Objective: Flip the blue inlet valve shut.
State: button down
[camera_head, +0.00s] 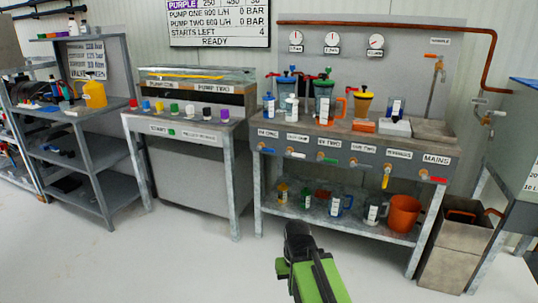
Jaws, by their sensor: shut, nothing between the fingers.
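The blue valve lever (266,150) is on the front panel of the pump bench, at the far left of a row of valves. It is small in view and appears to lie roughly level, pointing right. The label above it is too small to read surely. My gripper (297,231) is in the lower middle of the view, in front of the bench and lower in the picture than the valve. It is dark, shut and empty, and apart from the valves. My green arm runs down to the bottom edge.
Other levers share the panel: green (328,160), yellow (386,180) hanging down, and red (434,180). Jugs and an orange bucket (404,213) stand on the lower shelf. A second bench (190,179) stands left. The floor in front is clear.

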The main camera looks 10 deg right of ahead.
aim_at(269, 150)
jog(key=z, duration=0.05)
jog(key=i, duration=0.3)
jog(key=u, duration=0.65)
jog(key=i, duration=1.3)
jog(key=u, duration=0.8)
jog(key=k, duration=0.8)
jog(key=u, duration=0.1)
jog(key=i, duration=0.9)
jog(key=z, duration=0.1)
